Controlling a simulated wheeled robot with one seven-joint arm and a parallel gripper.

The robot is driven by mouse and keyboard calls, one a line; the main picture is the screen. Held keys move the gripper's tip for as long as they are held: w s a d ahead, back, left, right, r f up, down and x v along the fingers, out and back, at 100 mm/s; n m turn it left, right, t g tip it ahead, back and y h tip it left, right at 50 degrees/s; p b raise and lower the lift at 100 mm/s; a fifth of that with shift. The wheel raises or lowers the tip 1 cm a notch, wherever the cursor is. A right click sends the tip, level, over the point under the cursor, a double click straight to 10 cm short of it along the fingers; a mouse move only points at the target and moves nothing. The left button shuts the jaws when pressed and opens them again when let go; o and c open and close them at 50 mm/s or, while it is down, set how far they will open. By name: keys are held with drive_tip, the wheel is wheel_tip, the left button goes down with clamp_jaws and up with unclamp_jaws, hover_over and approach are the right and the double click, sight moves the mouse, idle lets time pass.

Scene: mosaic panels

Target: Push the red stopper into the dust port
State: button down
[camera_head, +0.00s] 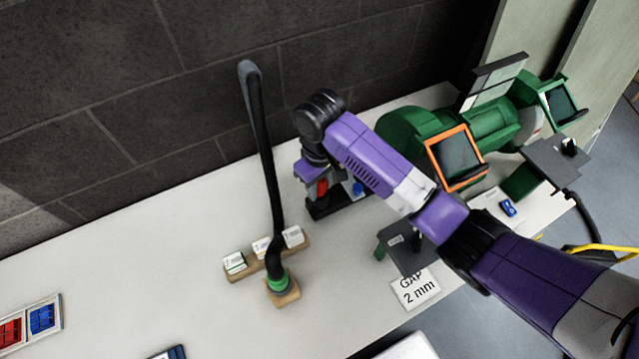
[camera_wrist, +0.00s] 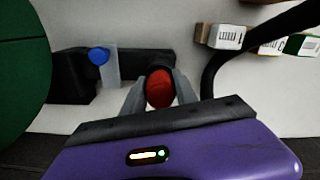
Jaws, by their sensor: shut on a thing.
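The red stopper (camera_wrist: 160,88) sits between the two fingers of my gripper (camera_wrist: 160,95) in the wrist view, and both fingers are against its sides. In the head view the red stopper (camera_head: 321,188) shows below my gripper (camera_head: 318,180). Just beyond it is a black block (camera_wrist: 134,62), also in the head view (camera_head: 322,211). A dark rounded edge shows behind the stopper; I cannot tell whether the stopper touches the block. A blue stopper (camera_wrist: 98,55) stands at the block's left in the wrist view. I cannot make out for certain which opening is the dust port.
A green bench grinder (camera_head: 480,130) with an orange-framed shield (camera_head: 456,158) stands to the right. A black hose (camera_head: 265,170) rises from a wooden base (camera_head: 284,294) at left, beside small labelled boxes (camera_head: 262,246). A "GAP 2 mm" card (camera_head: 416,290) lies in front.

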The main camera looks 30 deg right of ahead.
drive_tip(key=shift+f, duration=0.25)
drive_tip(key=c, duration=0.9)
unclamp_jaws()
drive_tip(key=shift+r, duration=3.95)
